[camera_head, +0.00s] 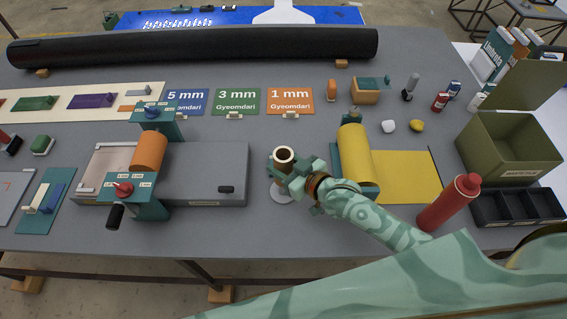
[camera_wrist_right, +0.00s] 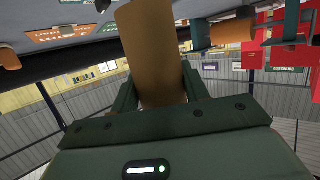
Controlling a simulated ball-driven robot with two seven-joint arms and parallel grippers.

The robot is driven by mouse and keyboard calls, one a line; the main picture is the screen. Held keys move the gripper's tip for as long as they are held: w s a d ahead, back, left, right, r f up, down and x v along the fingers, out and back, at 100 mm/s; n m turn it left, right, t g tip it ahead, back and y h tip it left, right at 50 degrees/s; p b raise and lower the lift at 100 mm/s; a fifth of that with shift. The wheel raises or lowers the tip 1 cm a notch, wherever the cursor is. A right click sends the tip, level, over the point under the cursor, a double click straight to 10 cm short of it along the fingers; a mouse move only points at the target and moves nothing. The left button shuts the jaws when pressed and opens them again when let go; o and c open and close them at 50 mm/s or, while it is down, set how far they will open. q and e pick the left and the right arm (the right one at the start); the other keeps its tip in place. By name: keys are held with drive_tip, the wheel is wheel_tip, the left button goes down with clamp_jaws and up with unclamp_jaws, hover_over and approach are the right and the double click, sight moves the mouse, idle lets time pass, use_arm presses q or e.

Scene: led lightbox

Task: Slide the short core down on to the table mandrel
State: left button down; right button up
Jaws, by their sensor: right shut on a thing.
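The short core (camera_head: 283,163) is a brown upright tube with a pale rim and a dark open top, left of the table's centre-right area. My right gripper (camera_head: 288,178) is shut on it from the right. In the right wrist view the core (camera_wrist_right: 150,45) is a brown cylinder between the fingers of the gripper (camera_wrist_right: 157,90). A pale round base (camera_head: 281,196), likely the table mandrel's, shows on the table under the gripper. The mandrel's post is hidden, so I cannot tell how far the core sits around it. My left gripper is not in view.
A grey machine with an orange roll (camera_head: 149,150) stands to the left. A yellow roll (camera_head: 355,155) with its sheet is close on the right. A red bottle (camera_head: 449,204) stands near my right forearm. An olive bin (camera_head: 510,150) is at far right.

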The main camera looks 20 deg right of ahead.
drive_tip(key=shift+f+b, duration=2.25)
drive_tip(key=shift+f, duration=1.2)
drive_tip(key=o, duration=1.1)
drive_tip(key=shift+c, duration=0.2)
drive_tip(key=p+v, duration=0.2)
drive_tip(key=v, duration=0.1)
drive_tip(key=shift+r, duration=0.15)
drive_tip(key=p+v, duration=0.3)
drive_tip(key=v, duration=0.2)
